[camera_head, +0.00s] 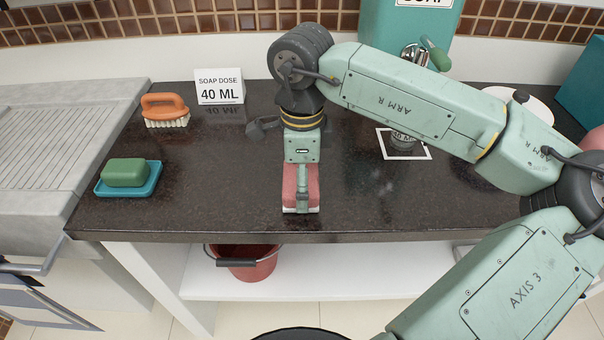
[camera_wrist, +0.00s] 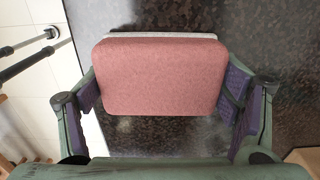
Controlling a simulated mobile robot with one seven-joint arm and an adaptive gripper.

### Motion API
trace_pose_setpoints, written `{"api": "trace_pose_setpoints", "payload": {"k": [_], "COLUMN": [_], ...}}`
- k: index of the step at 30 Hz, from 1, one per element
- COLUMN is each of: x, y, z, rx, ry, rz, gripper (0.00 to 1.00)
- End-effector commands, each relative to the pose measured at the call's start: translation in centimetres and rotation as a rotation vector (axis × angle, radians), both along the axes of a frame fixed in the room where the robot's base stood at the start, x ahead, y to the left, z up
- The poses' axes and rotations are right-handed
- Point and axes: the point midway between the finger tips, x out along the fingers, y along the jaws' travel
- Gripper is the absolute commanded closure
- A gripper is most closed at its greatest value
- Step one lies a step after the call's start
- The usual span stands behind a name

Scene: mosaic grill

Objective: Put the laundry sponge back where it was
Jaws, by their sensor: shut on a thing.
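A pink sponge (camera_head: 290,188) with a white layer under it is between the fingers of my gripper (camera_head: 302,185), near the front edge of the dark counter (camera_head: 230,190). My gripper points down and is shut on it. In the wrist view the pink sponge (camera_wrist: 160,75) fills the gap between both purple-padded fingers, its white layer showing along the far edge. I cannot tell whether it touches the counter. A green block (camera_head: 125,172), a sponge or soap, lies in a teal dish (camera_head: 150,184) at the counter's left.
An orange-handled brush (camera_head: 165,110) and a "SOAP DOSE 40 ML" card (camera_head: 219,86) stand at the back left. A teal soap dispenser (camera_head: 452,45) stands behind my arm, above a white-outlined square (camera_head: 424,155) bearing a small container. A red bucket (camera_head: 247,268) sits on the shelf below.

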Motion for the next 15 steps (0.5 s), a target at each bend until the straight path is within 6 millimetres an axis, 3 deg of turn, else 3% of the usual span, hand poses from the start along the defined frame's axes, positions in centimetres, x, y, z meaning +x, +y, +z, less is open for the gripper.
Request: {"api": "trace_pose_setpoints", "payload": {"k": [11,12,15], "x": [0.00,0.00,-0.01], "y": [-0.01,-0.01,0.00], "z": [-0.57,-0.40,-0.37], "rx": [0.000,0.000,0.000], "ry": [-0.001,-0.001,-0.001], "rz": [0.000,0.000,0.000], "gripper": [0.44,0.16,0.09]}}
